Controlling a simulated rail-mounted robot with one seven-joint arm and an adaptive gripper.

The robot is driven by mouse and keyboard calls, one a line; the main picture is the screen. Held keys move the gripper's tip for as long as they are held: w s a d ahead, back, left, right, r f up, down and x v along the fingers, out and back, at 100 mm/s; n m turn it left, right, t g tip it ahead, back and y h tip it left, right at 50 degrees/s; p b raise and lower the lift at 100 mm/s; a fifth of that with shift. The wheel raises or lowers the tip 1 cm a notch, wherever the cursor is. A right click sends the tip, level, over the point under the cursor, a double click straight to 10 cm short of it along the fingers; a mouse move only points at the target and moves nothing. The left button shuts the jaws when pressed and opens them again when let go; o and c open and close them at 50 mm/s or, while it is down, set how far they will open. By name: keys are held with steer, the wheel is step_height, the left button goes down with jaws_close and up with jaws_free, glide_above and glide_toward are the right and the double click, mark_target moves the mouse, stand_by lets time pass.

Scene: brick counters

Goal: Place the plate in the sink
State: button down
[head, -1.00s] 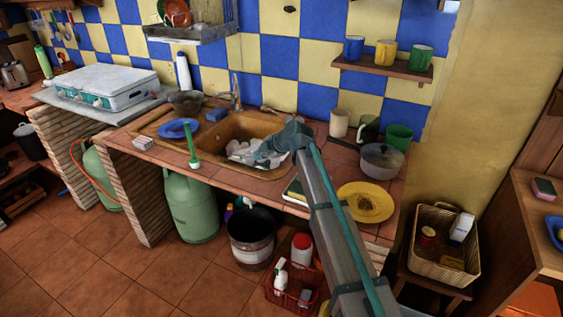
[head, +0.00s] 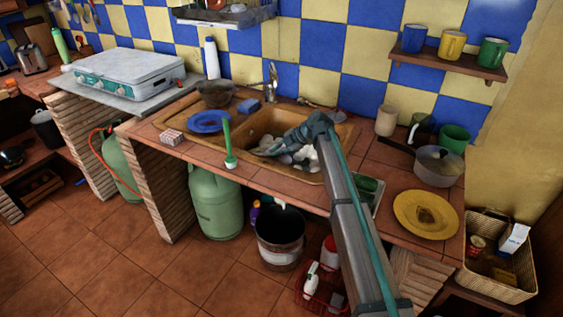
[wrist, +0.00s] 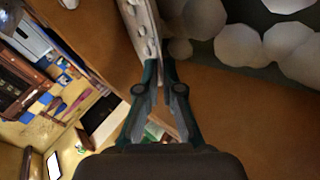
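My gripper (wrist: 158,75) is over the sink (head: 262,130), a brown basin with pale round foam-like lumps in it. In the wrist view its fingers are close together on a thin, pale, spotted plate (wrist: 143,32), seen nearly edge-on and tilted. In the head view the gripper and arm hide most of this plate, and I cannot tell whether it touches the basin. A blue plate (head: 208,121) lies on the drainboard left of the basin. A yellow plate (head: 425,214) lies on the counter at the right.
A green brush (head: 229,145) stands at the counter's front edge. A lidded pan (head: 438,165) and cups stand right of the sink. A faucet (head: 271,80) rises behind the basin. A shelf with mugs (head: 450,62) hangs on the wall.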

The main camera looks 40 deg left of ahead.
steer(key=shift+f+p, duration=0.4)
steer(key=shift+f, duration=2.4)
steer(key=shift+f, duration=0.15)
steer(key=c, duration=1.3)
jaws_free()
steer(key=shift+r, duration=0.2)
steer(key=b+v, duration=0.1)
steer(key=v, duration=1.1)
steer(key=shift+b, duration=0.4)
